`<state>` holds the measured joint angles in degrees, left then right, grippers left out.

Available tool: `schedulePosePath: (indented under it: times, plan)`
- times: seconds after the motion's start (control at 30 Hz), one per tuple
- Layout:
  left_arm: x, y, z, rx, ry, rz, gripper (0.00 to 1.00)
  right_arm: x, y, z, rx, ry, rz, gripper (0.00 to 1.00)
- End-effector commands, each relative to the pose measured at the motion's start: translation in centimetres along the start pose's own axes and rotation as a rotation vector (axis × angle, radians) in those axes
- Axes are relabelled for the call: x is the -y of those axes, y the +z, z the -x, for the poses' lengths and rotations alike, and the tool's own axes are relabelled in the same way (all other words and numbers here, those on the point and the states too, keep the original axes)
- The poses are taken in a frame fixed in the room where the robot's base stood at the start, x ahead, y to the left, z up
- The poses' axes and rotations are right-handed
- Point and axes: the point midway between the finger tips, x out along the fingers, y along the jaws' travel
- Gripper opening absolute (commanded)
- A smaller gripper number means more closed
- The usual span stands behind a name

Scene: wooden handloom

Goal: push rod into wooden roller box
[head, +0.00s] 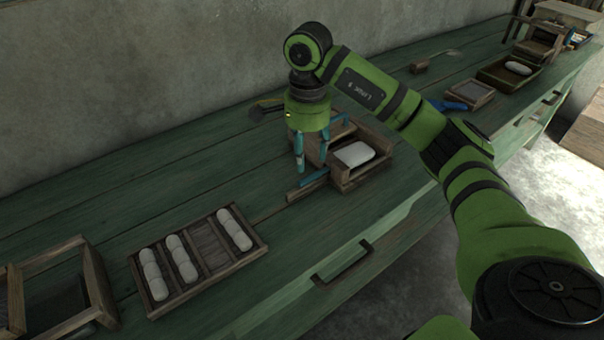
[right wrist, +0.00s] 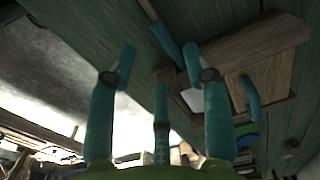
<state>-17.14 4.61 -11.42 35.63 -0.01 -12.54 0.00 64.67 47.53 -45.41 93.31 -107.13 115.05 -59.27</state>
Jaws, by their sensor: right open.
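The wooden roller box (head: 345,178) sits on the green bench in the middle of the head view, with a pale rounded roll (head: 354,154) in its open front tray. It also shows in the right wrist view (right wrist: 255,50). My right gripper (head: 311,158) points down at the box's left side, its teal fingers apart and nothing seen between them. In the right wrist view the fingers (right wrist: 160,90) are spread near the box. A short dark stick (head: 308,183), possibly the rod, sticks out left of the box, near the fingertips. I cannot tell whether they touch it. My left gripper is out of view.
A divided wooden tray (head: 262,250) with white rolls lies front left, beside an open wooden frame (head: 98,284). More trays (head: 490,73) stand at the far right. A drawer handle (head: 342,262) is on the bench front.

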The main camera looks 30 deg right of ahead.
Motion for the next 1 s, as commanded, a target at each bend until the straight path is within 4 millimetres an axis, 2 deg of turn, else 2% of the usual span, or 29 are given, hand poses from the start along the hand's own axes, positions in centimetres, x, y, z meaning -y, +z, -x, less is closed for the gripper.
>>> schedulePosePath:
  times: [0.17,0.4,0.6,0.8,0.83,0.93,0.97,1.0]
  plan:
    - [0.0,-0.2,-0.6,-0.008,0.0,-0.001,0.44,-0.2,0.0,-2.5,-0.002,0.009,0.0,0.5]
    - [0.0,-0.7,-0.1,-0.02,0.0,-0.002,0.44,-0.2,0.0,-5.7,-0.001,0.007,0.001,0.5]
    - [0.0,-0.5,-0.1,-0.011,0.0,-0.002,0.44,-0.1,0.0,-6.8,-0.001,0.004,0.0,0.5]
    - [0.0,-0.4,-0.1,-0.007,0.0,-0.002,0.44,-0.1,0.0,-6.9,-0.001,0.003,0.0,0.5]
    - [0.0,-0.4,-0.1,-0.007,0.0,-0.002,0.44,-0.1,0.0,-6.9,0.0,0.003,0.0,0.46]
    - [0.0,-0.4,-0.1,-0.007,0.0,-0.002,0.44,-0.1,0.0,-6.9,0.0,0.003,0.0,0.06]
    - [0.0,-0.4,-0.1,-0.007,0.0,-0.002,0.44,-0.1,0.0,-6.9,0.0,0.003,0.0,0.0]
    - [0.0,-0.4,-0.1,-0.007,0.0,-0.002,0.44,-0.1,0.0,-6.9,0.0,0.003,0.0,0.0]
